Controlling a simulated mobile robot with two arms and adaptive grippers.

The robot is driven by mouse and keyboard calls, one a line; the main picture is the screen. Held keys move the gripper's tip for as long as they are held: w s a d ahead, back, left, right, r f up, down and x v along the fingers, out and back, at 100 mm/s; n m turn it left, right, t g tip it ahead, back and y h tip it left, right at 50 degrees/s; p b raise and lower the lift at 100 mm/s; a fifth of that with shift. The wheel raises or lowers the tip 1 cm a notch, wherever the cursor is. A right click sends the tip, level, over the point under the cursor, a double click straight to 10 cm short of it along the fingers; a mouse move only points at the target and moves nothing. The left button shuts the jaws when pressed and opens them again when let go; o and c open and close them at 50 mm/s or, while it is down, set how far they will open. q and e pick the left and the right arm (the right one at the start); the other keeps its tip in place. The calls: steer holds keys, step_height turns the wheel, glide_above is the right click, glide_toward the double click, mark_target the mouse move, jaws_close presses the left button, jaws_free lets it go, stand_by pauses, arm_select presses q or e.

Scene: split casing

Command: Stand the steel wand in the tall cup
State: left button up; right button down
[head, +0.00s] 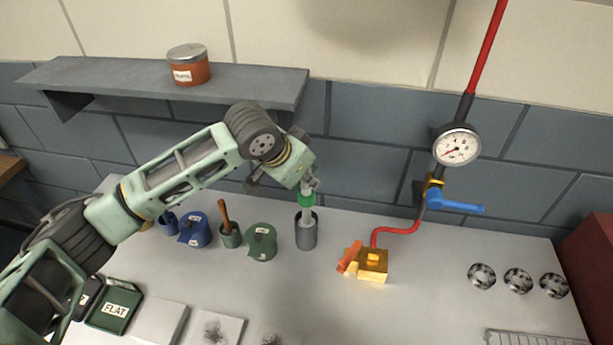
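The tall cup (306,236) is a dark grey cylinder standing upright on the bench, near the middle of the head view. The steel wand (307,216) is upright above it, with a green upper part and a pale shaft. The shaft's lower end is at or inside the cup's mouth; the front rim hides how deep it goes. My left gripper (311,186) is directly above the cup, with its fingers closed around the wand's top end. The contact is small in the picture. My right gripper is not in view.
Left of the cup stand a green canister (262,243), a small pot (230,236) with a brown handle, and a blue canister (194,231). Right of it are a brass block (373,266) and a red hose (401,229). A grey shelf (130,77) hangs behind my arm.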

arm_select(q)
steer(key=o, duration=0.5)
steer(key=shift+o, duration=0.2)
steer(key=shift+r, duration=0.1)
steer(key=v, duration=1.2)
stand_by(0.3)
